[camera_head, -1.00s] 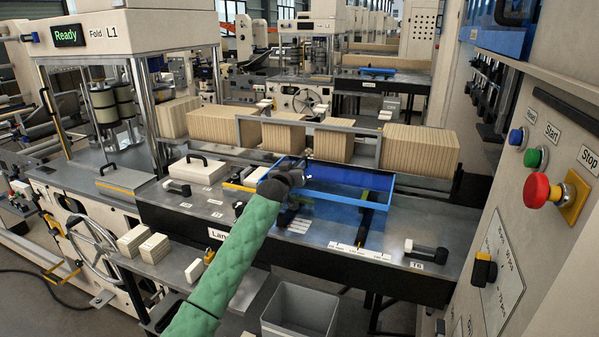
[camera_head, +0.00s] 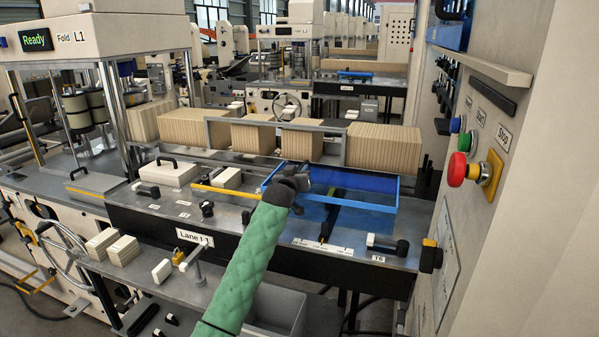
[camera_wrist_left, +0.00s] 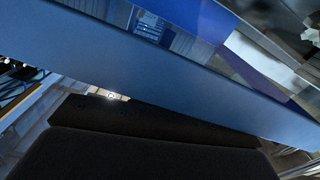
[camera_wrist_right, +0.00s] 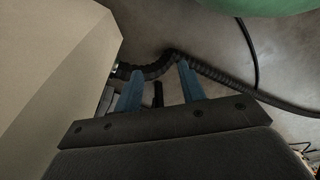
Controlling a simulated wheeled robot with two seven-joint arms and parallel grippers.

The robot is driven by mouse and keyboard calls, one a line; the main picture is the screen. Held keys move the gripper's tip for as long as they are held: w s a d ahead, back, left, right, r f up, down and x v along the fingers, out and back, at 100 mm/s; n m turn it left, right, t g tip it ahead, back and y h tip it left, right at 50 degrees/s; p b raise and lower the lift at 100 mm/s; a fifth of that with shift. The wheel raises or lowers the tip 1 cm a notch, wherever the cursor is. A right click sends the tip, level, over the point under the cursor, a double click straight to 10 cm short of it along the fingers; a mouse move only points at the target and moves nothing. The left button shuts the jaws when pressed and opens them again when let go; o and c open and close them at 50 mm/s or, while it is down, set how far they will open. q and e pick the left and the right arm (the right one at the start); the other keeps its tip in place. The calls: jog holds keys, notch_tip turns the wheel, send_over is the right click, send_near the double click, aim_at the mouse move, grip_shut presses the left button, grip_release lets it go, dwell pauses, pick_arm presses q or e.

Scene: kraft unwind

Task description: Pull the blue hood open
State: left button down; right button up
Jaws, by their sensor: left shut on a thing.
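The blue hood (camera_head: 380,207) is a blue-framed box with clear blue panels on the Lane L1 table. It also fills much of the left wrist view as a close blue bar (camera_wrist_left: 150,68). My left gripper (camera_head: 303,182), on the green-sleeved arm, is at the hood's left side, shut on its frame. Its fingertips are hard to make out in both views. My right gripper (camera_wrist_right: 160,85) shows only in its wrist view. Its two blue fingers stand apart with nothing between them, above the floor.
A control panel with red (camera_head: 457,169), green and blue buttons stands close on the right. Stacks of kraft paper (camera_head: 382,145) stand behind the hood. A black-handled clamp (camera_head: 388,245) is at the table's front right. A grey bin (camera_head: 278,308) is below the table, partly behind my arm.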

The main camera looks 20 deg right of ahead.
pick_arm(q)
jog(key=c, duration=1.4)
grip_release()
jog(key=shift+o, duration=0.2)
pick_arm(e)
jog(key=shift+f, duration=0.15)
pick_arm(q)
jog(key=shift+s+a+f, duration=0.1)
jog(key=shift+s+a, duration=0.1)
jog(key=b+v, duration=0.2)
jog(key=v, duration=0.3)
jog(key=shift+s+a+b, duration=0.1)
jog(key=shift+b, duration=0.2)
jog(key=shift+v, duration=0.95)
pick_arm(e)
notch_tip(320, 180, up, 7)
jog(key=w+a, duration=0.1)
jog(key=a, duration=0.1)
jog(key=shift+w+g, duration=0.3)
jog(key=shift+w, duration=0.1)
